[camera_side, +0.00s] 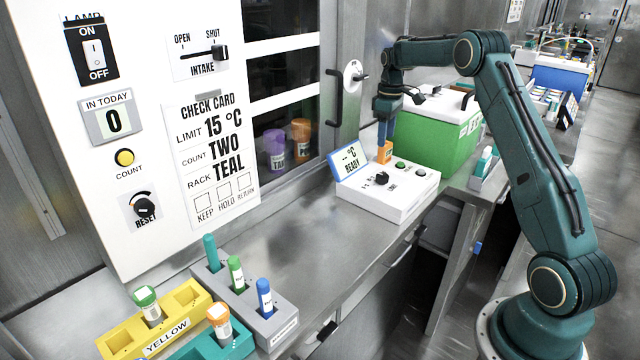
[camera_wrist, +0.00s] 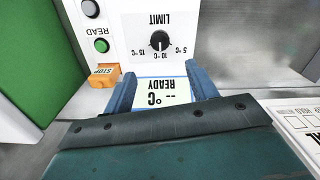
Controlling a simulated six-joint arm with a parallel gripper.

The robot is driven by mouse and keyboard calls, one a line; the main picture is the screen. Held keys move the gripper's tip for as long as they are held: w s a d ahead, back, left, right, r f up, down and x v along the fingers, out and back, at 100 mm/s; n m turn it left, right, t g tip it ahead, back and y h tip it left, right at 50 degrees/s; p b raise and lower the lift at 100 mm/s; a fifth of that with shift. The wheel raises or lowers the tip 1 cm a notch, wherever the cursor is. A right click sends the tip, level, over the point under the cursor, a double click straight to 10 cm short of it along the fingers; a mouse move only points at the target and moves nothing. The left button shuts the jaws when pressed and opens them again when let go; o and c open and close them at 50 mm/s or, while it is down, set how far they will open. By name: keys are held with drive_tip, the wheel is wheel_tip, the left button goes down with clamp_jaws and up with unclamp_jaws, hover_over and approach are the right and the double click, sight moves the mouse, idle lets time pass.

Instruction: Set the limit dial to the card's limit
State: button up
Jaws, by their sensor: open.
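The check card (camera_side: 213,150) on the white panel reads limit 15 °C, count two, rack teal. The black limit dial (camera_side: 382,178) is on the white reader box (camera_side: 410,192). In the wrist view the dial (camera_wrist: 158,40) appears upside down, with 5, 10 and 15 °C marks; its pointer seems to face 10 °C. My gripper (camera_side: 385,135) hangs above the back of the box. In the wrist view my gripper (camera_wrist: 161,80) is open and empty, its blue fingers either side of the display (camera_wrist: 165,92), which reads "-- °C READY". The dial lies beyond the fingertips.
A green cooler (camera_side: 440,135) stands behind the box. Yellow (camera_side: 125,342), teal (camera_side: 195,350) and grey (camera_side: 283,312) tube racks are at front left. The counter between is clear.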

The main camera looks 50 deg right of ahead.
sight(382, 175)
wheel_tip(382, 175, down, 13)
drive_tip(key=shift+f, duration=0.1)
idle(0.6)
drive_tip(key=c, duration=1)
